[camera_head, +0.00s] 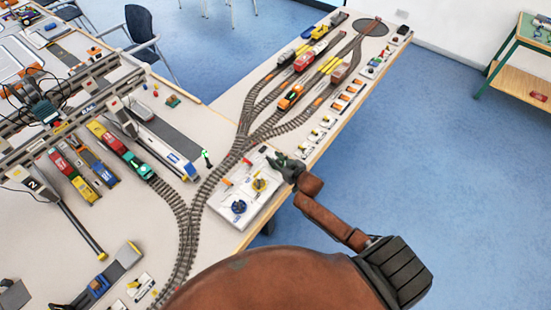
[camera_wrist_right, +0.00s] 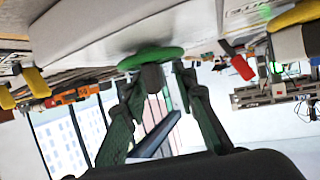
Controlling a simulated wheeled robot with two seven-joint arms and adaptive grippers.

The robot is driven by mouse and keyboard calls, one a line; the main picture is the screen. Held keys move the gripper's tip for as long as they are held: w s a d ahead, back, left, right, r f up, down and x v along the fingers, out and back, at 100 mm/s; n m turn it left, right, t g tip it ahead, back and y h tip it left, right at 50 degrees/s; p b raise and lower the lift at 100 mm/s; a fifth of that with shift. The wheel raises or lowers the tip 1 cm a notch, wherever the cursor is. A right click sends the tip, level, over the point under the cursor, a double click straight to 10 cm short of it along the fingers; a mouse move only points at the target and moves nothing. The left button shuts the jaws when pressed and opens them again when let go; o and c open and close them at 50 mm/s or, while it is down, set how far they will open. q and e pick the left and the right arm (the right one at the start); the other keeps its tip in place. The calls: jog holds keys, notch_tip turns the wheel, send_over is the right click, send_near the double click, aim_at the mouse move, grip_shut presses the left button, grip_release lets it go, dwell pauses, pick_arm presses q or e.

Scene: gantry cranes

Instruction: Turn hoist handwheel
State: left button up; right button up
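A white control panel (camera_head: 232,210) lies on the table's near right edge. My right gripper (camera_head: 281,165) is at the panel's far right corner. In the right wrist view a green handwheel (camera_wrist_right: 150,57) is on the white surface, with a dark hub facing me. The two fingers of my right gripper (camera_wrist_right: 160,85) stand apart on either side of the hub, near the rim; contact is unclear. I cannot read which wheel is the hoist one. My left gripper is not in view.
Curved toy tracks (camera_head: 190,220) run beside the panel and branch toward trains at the back. A gantry crane (camera_head: 90,100) with several wagons stands at left. Open blue floor (camera_head: 440,150) lies right.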

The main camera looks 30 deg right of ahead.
jog(key=shift+c, duration=0.4)
grip_shut()
jog(key=shift+d, duration=0.15)
dwell(0.4)
